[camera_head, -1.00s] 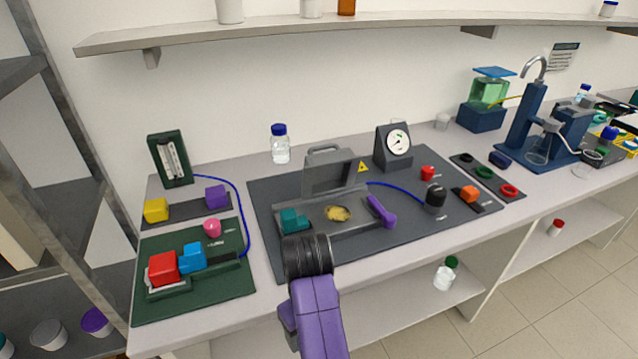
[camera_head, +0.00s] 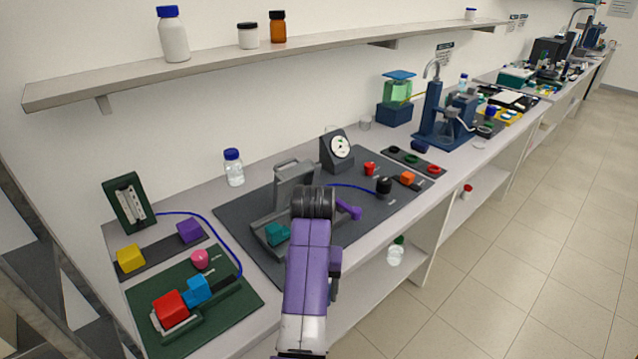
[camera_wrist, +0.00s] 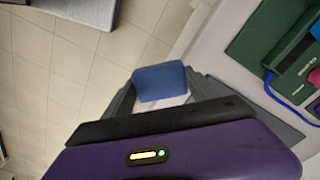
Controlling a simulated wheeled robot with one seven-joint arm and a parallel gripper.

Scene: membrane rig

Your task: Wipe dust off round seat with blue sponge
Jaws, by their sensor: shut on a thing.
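My gripper (camera_wrist: 160,88) is shut on the blue sponge (camera_wrist: 160,80), which shows between its fingers in the wrist view. In the head view my arm hides the gripper and sponge. The grey membrane rig (camera_head: 296,184) stands on the dark mat with its lid raised. It has a teal block (camera_head: 277,234) at its left and a purple handle (camera_head: 348,209) at its right. My arm covers the middle of the rig, so the round seat and its dust are hidden. The wrist view does not show the seat, and I cannot tell whether the sponge touches anything.
A green panel (camera_head: 235,281) with red and blue blocks lies to the left. A gauge (camera_head: 337,150) and a blue-capped bottle (camera_head: 233,168) stand behind. A blue hose runs to a black knob (camera_head: 384,186). A shelf (camera_head: 250,63) hangs above. The dark mat's front right is clear.

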